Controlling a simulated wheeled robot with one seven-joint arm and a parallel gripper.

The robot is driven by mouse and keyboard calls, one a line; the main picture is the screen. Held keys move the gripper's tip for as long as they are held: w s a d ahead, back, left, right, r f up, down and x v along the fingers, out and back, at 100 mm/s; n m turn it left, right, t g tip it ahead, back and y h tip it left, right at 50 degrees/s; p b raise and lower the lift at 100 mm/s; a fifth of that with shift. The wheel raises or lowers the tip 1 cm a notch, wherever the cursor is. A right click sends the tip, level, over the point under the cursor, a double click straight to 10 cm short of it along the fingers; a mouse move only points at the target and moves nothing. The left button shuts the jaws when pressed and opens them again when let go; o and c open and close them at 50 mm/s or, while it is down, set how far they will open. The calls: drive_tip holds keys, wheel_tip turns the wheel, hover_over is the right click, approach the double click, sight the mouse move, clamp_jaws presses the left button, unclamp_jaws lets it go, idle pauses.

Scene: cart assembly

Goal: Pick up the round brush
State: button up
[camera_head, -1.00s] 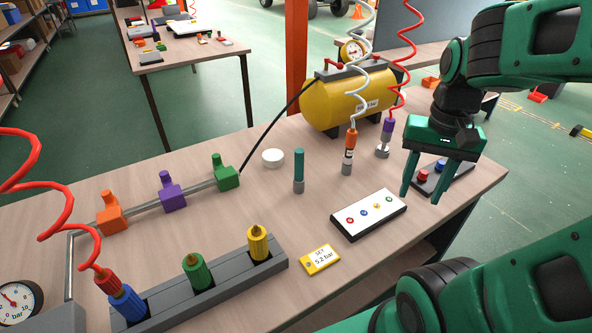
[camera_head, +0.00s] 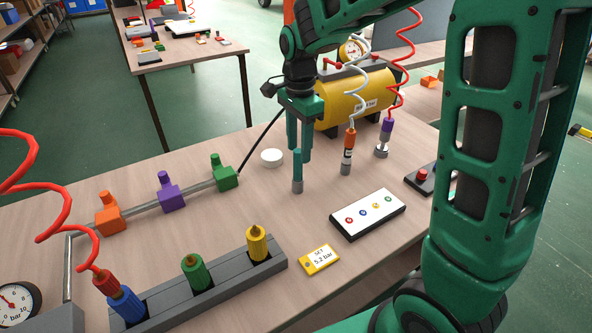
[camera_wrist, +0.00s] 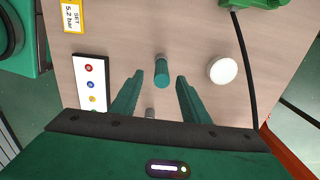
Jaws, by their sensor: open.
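The round brush (camera_head: 298,170) stands upright on the table, with a teal handle and a grey lower end. My gripper (camera_head: 299,153) is open and empty, pointing down, with its fingertips around the height of the handle's top. In the head view the fingers overlap the handle's top, and the brush hides part of one finger. In the wrist view the teal handle (camera_wrist: 161,74) shows beyond the fingertips, lined up with the gap between them. I see no contact.
A white round puck (camera_head: 271,157) lies left of the brush. An orange-handled tool (camera_head: 347,152) and a purple-handled tool (camera_head: 383,140) on coiled hoses stand to the right. A yellow tank (camera_head: 340,108) is behind. A white panel (camera_head: 368,214) lies in front right.

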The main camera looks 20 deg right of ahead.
sight(298, 167)
drive_tip(key=shift+w+f, duration=0.2)
drive_tip(key=shift+f, duration=3.65)
drive_tip(key=shift+c, duration=0.7)
clamp_jaws()
